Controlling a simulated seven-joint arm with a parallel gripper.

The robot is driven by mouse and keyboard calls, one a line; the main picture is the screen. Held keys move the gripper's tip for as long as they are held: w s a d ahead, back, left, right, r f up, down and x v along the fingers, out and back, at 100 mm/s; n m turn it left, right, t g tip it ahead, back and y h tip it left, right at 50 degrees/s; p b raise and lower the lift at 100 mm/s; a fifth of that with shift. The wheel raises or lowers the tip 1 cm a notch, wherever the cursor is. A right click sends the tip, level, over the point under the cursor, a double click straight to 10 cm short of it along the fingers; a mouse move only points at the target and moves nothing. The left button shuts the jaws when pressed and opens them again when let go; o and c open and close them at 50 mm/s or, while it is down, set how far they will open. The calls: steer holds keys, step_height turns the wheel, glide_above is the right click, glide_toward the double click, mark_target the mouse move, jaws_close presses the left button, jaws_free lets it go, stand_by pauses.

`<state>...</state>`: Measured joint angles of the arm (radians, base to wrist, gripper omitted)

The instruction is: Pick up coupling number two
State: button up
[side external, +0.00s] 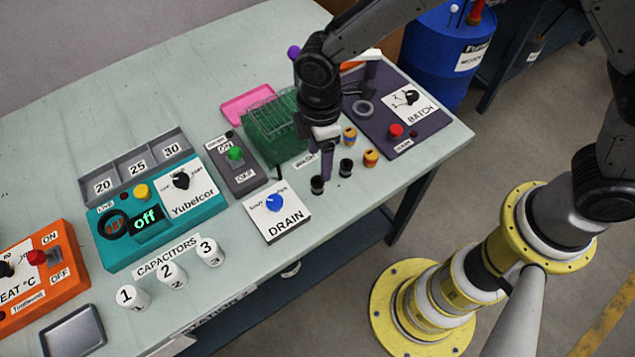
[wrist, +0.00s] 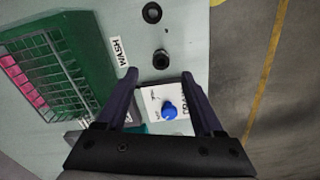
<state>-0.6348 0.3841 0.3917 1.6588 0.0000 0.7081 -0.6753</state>
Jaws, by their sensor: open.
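Two small black cylinders stand on the bench, a near one (side external: 317,184) and one further right (side external: 346,167). Two orange-and-dark cylinders, one (side external: 370,158) and another (side external: 349,135), stand behind them. I read no number on any, so I cannot tell which is coupling two. My gripper (side external: 326,175) points down, open, close beside the near black cylinder. In the wrist view my gripper (wrist: 160,75) has its fingers apart with nothing held; one black cylinder (wrist: 161,60) shows just beyond the fingertips, and another (wrist: 152,13) further up.
The DRAIN panel with a blue knob (side external: 274,203) lies close by. White capacitors numbered 1 to 3 (side external: 172,275) stand at the front left. The bench edge is close.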

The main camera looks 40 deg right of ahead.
mark_target(318, 181)
steer(key=f, duration=0.8)
steer(key=shift+a+f, duration=0.25)
steer(key=shift+f, duration=0.05)
jaws_close()
